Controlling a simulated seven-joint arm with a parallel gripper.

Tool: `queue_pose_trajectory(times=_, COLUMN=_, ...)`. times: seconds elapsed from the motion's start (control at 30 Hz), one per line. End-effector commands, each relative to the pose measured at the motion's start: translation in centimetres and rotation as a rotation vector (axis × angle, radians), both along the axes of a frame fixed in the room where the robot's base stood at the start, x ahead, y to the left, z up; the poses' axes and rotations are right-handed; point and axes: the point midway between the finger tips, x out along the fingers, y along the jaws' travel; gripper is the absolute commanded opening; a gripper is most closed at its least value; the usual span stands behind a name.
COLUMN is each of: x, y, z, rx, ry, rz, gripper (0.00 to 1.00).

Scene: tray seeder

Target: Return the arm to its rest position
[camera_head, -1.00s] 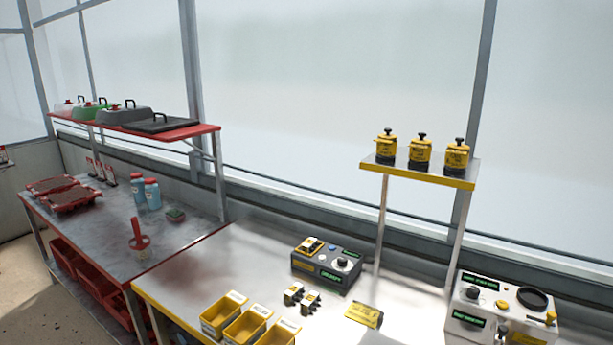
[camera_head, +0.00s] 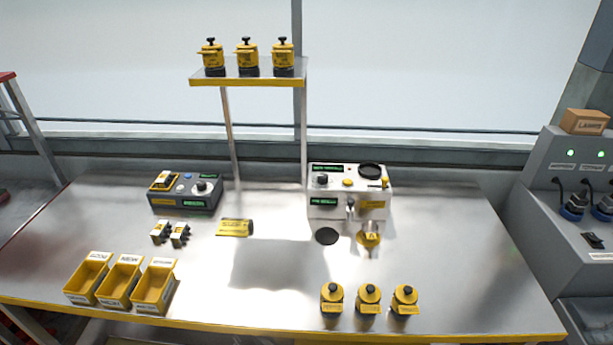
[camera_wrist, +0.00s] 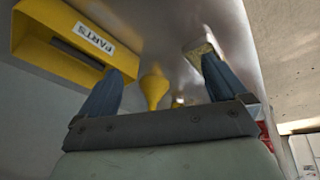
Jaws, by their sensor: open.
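My gripper (camera_wrist: 165,85) shows in the wrist view with its two blue-grey fingers spread apart and nothing between them. A yellow bin with a "PARTS" label (camera_wrist: 60,38) lies beyond the left finger. A yellow funnel-like piece (camera_wrist: 154,88) shows beyond the gap between the fingers, apart from them. A small yellowish block (camera_wrist: 197,50) shows at the right fingertip; I cannot tell whether they touch. My arm and gripper are not in the head view.
The metal bench (camera_head: 440,240) carries a white machine (camera_head: 335,212), a dark control box (camera_head: 195,200), yellow bins (camera_head: 98,296) and three yellow canisters (camera_head: 368,301) in front. A raised shelf (camera_head: 215,82) holds three more canisters. A grey charging unit (camera_head: 550,205) stands right. Bench right of the machine is clear.

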Motion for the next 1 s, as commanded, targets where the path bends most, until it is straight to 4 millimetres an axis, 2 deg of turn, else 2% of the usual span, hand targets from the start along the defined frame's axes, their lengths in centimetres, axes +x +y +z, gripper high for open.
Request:
queue_pose_trajectory(times=0.03, x=-0.2, y=-3.1, z=-0.5, rx=-0.023, ry=0.033, rz=-0.048, gripper=0.99)
queue_pose_trajectory(times=0.1, x=-0.4, y=-6.5, z=-1.1, rx=-0.053, ry=0.077, rz=-0.107, gripper=0.99)
queue_pose_trajectory(times=0.27, x=-1.9, y=-14.0, z=-2.4, rx=-0.118, ry=0.184, rz=-0.243, gripper=0.99)
queue_pose_trajectory(times=0.4, x=-4.0, y=-20.0, z=-3.1, rx=-0.167, ry=0.278, rz=-0.361, gripper=0.99)
queue_pose_trajectory(times=0.57, x=-7.0, y=-25.9, z=-3.4, rx=-0.218, ry=0.387, rz=-0.49, gripper=0.99)
queue_pose_trajectory(times=0.7, x=-10.3, y=-30.5, z=-3.3, rx=-0.258, ry=0.487, rz=-0.602, gripper=0.99)
queue_pose_trajectory(times=0.9, x=-15.7, y=-36.1, z=-2.6, rx=-0.31, ry=0.64, rz=-0.765, gripper=0.99)
queue_pose_trajectory(times=1.0, x=-18.6, y=-38.3, z=-1.9, rx=-0.332, ry=0.719, rz=-0.842, gripper=0.99)
